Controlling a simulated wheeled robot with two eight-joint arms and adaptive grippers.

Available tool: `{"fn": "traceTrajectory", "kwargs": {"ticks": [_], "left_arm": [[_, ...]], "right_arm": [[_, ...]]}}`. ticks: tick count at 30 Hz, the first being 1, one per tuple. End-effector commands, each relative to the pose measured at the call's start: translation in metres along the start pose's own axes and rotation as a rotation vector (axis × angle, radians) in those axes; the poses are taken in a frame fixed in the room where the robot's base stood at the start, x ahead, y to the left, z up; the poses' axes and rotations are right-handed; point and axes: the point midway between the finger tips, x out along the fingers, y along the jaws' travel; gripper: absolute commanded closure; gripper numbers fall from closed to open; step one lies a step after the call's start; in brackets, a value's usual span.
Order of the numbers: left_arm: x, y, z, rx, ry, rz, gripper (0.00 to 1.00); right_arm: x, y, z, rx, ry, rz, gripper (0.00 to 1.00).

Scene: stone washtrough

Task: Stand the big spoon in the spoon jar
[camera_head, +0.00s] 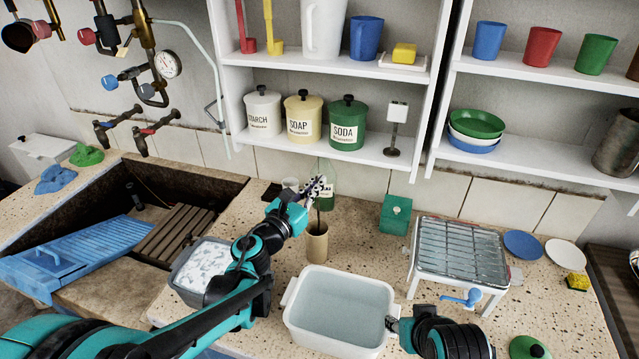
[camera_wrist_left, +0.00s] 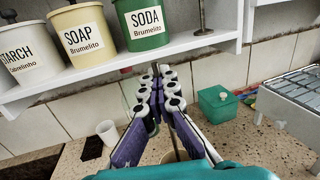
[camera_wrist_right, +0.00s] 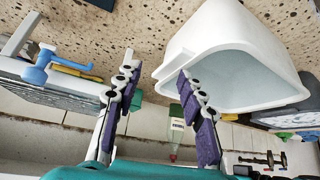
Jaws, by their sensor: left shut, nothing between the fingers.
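The spoon jar (camera_head: 316,246), a beige cylinder, stands on the speckled counter behind the white basin. A thin dark handle (camera_head: 318,215), which looks like the big spoon's, rises from the jar's mouth. It also shows as a thin rod in the left wrist view (camera_wrist_left: 175,142), beyond my fingers. Its lower end is hidden in the jar and its upper part is hidden around my gripper. My left gripper (camera_head: 319,187) is shut and empty, just above the jar and close to the handle. My right gripper (camera_wrist_right: 160,82) is open and empty beside the white basin.
The white basin (camera_head: 290,318) of water stands in front of the jar. A grey tub (camera_head: 178,290) is to its left, and a dish rack (camera_head: 417,262) to its right. A green box (camera_head: 395,214) and a bottle (camera_head: 327,172) stand near the wall. The shelf (camera_head: 340,152) overhangs behind my left gripper.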

Motion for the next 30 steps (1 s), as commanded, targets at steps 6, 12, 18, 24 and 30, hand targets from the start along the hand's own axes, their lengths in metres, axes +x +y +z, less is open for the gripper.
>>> {"fn": "traceTrajectory", "kwargs": {"ticks": [6,12,18,24,30], "left_arm": [[0.0,0.0,0.001,0.0,0.0,0.0,0.88],[0.0,0.0,0.001,0.0,0.0,0.0,0.71],[0.0,0.0,0.001,0.0,0.0,0.0,0.71],[-0.017,0.0,0.001,0.001,0.0,0.002,0.71],[-0.061,0.0,0.001,0.0,0.0,0.003,0.71]], "right_arm": [[0.0,0.0,0.0,0.0,0.0,0.0,0.6],[0.0,0.0,0.0,0.0,0.0,0.0,0.6],[0.0,0.0,0.0,0.0,0.0,0.0,0.6],[-0.001,-0.004,-0.001,-0.003,0.0,0.003,0.6],[-0.001,-0.004,-0.001,-0.003,0.0,0.003,0.6]]}}
